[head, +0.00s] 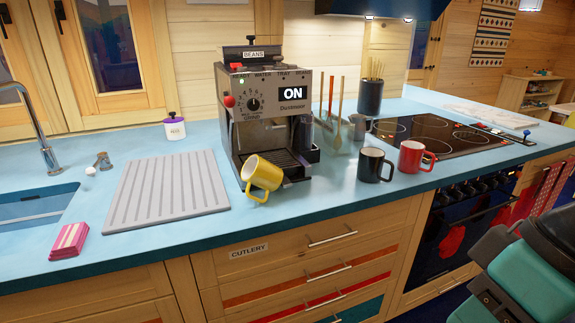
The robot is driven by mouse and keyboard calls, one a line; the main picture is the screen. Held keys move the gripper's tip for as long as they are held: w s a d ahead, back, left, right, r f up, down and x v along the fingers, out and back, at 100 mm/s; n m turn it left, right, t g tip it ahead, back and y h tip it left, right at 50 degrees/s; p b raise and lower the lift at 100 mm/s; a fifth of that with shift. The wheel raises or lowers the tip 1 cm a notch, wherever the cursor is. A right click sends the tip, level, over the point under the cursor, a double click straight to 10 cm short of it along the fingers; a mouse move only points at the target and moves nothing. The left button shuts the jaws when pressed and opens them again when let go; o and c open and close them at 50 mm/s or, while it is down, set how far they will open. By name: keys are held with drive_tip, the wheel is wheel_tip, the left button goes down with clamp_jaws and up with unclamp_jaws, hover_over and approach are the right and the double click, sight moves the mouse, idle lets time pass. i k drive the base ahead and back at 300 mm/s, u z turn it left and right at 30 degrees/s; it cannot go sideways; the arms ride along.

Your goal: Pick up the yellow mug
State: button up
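The yellow mug (262,174) is in the middle of the head view, at the front left foot of the coffee machine (268,117). It is tilted, not upright, with its opening facing up and left and its handle toward the lower right. It overlaps the machine's base in the picture; I cannot tell whether it leans on it. Dark and teal parts of my arm fill the lower right corner, well apart from the mug. I cannot make out my gripper's fingertips there.
A black mug (374,166) and a red mug (411,157) stand right of the machine, before the dark hob (440,134). A grey ridged draining mat (165,188) lies left of the yellow mug. A pink sponge (69,240) lies by the sink (35,205). Counter before the mat is clear.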

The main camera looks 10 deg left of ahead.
sight(257, 171)
drive_tip(key=u, duration=0.3)
drive_tip(key=i, duration=0.6)
drive_tip(key=u, duration=0.85)
drive_tip(key=i, duration=0.3)
drive_tip(key=u, duration=0.35)
